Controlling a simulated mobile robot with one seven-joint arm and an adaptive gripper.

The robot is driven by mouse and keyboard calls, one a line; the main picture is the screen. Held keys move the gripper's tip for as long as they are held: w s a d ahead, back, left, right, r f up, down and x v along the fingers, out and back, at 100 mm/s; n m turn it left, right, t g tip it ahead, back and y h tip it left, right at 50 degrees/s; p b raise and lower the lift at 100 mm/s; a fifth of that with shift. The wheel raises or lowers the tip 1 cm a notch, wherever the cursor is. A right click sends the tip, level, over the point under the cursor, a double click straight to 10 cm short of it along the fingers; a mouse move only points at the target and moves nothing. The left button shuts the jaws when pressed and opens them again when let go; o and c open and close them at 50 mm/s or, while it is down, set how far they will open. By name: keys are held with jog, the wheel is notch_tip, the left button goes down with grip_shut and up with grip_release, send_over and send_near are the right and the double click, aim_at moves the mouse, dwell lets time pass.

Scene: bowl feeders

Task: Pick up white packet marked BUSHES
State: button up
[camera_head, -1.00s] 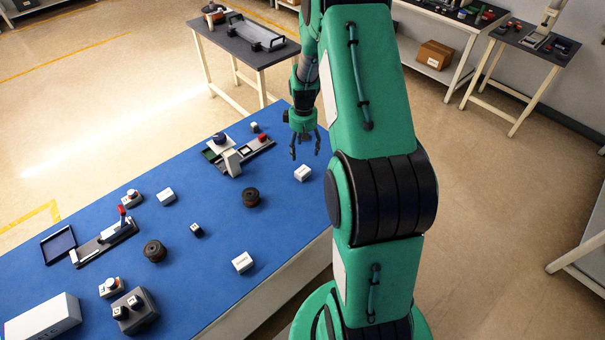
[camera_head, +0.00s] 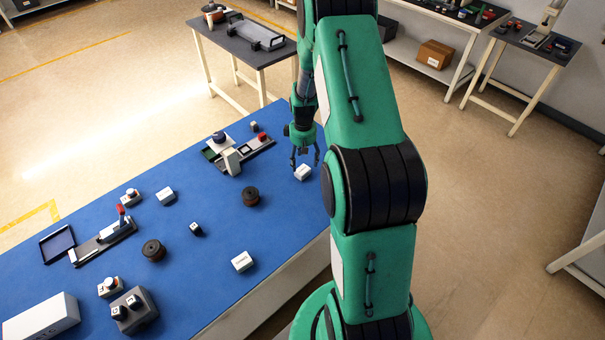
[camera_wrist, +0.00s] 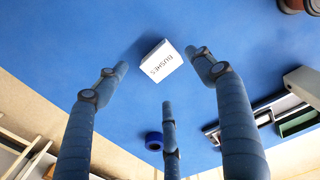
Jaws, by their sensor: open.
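The white packet marked BUSHES (camera_wrist: 161,62) lies on the blue tabletop in the wrist view, its printed face towards the camera. In the head view a white packet (camera_head: 303,173) lies near the table's right edge, just below my gripper (camera_head: 304,160). My gripper also shows in the wrist view (camera_wrist: 163,85), with three fingers spread apart and nothing between them. The packet is beyond the fingertips, between the left and right fingers. Whether any fingertip touches it cannot be told.
Other white packets (camera_head: 242,261) (camera_head: 166,196) lie on the blue table (camera_head: 215,290). Dark round spools (camera_head: 250,196) (camera_head: 153,251) stand nearby. The tabletop close around the packet is clear.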

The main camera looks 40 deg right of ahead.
aim_at(303, 170)
jog(key=shift+f, duration=0.6)
jog(key=shift+f, duration=0.1)
jog(key=shift+a+f+b, duration=0.15)
jog(key=shift+f+b, duration=0.2)
jog(key=shift+f, duration=2.15)
jog(key=c, duration=1.6)
